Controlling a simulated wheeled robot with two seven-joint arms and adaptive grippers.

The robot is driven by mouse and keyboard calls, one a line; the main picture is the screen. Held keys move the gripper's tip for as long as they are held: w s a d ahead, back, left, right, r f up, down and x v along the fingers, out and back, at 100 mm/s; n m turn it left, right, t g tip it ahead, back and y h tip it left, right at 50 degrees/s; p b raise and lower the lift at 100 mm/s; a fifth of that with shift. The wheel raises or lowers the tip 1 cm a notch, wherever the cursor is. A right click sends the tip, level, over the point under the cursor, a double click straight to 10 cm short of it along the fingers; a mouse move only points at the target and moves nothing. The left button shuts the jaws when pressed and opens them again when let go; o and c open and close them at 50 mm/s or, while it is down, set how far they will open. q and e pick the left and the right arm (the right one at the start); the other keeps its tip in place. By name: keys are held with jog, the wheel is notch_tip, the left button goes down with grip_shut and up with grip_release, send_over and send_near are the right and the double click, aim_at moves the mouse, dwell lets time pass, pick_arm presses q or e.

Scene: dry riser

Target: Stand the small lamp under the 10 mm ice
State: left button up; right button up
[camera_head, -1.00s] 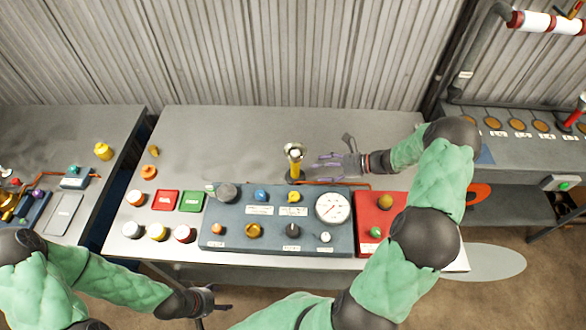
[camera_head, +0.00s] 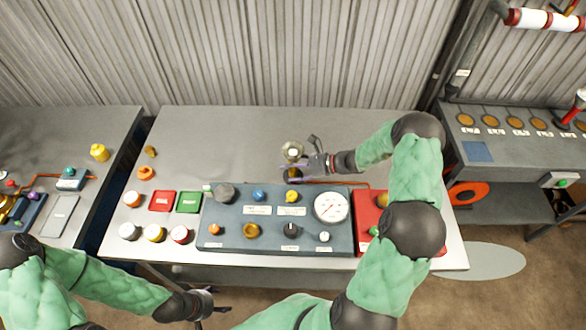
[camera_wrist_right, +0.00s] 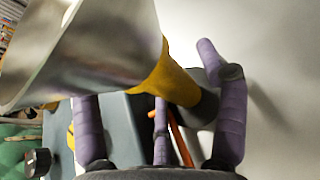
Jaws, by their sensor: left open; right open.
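A small upright thing with a wide silver head and a yellow neck, which looks like the small lamp (camera_head: 293,149), stands at the middle of the main bench behind the grey panel. In the right wrist view the lamp (camera_wrist_right: 85,55) is large, its yellow neck running to a dark grey part among my purple fingers. My right gripper (camera_head: 303,169) is open at the lamp, its fingers around or beside the neck; contact cannot be told. My left gripper (camera_head: 216,301) is open and empty below the bench's front edge. No ice can be identified; small labels are unreadable.
Brown discs (camera_head: 491,121) with white labels line the right bench, which also has a blue square (camera_head: 477,152). The grey panel (camera_head: 270,228) carries knobs and a dial (camera_head: 331,207). A red box (camera_head: 367,222) adjoins it.

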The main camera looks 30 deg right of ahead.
jog(key=shift+c, duration=0.2)
grip_shut()
jog(key=shift+r, duration=0.1)
jog(key=shift+r, duration=0.1)
